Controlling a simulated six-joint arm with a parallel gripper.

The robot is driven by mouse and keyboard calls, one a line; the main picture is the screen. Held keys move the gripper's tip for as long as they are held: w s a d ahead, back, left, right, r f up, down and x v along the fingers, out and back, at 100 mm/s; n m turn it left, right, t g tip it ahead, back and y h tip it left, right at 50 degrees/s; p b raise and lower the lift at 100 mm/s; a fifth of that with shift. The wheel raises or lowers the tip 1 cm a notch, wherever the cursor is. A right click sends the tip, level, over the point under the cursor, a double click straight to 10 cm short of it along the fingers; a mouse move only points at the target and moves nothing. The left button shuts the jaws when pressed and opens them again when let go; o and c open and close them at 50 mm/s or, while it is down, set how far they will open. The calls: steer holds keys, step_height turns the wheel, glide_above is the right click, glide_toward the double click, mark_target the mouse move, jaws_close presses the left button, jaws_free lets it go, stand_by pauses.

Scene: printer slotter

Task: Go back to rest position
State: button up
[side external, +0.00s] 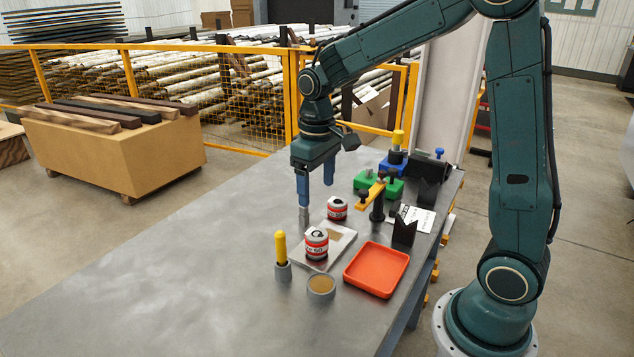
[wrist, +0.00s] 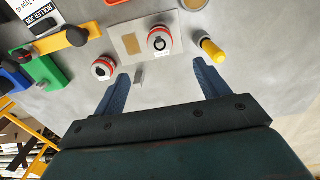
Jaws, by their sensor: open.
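My gripper (side external: 316,188) hangs above the grey table in the side view, fingers pointing down. Its two blue fingers (wrist: 160,71) are spread wide in the wrist view, with nothing held between them. A small grey post (side external: 304,214) is just below one finger in the side view; a grey piece (wrist: 139,75) also shows between the fingers in the wrist view. I cannot tell whether it touches a finger. Two red-and-white cans stand nearby: one (side external: 337,208) on the table, the other (side external: 316,242) on a light plate (side external: 343,248).
A yellow-handled tool (side external: 281,249), a round cup (side external: 321,288) and an orange tray (side external: 376,270) sit near the plate. Green blocks (side external: 366,182), a yellow bar clamp (side external: 370,194) and dark V-shaped holders (side external: 404,233) stand at right. The table's left part (side external: 180,260) is clear.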

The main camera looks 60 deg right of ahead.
steer(key=s+a+r+t, duration=0.2)
steer(key=s+r, duration=0.2)
steer(key=s, duration=0.5)
steer(key=s+a+r+t, duration=0.3)
steer(key=s+r, duration=0.1)
steer(key=s, duration=0.6)
steer(key=shift+r+t, duration=0.3)
steer(key=shift+r, duration=0.05)
stand_by(0.5)
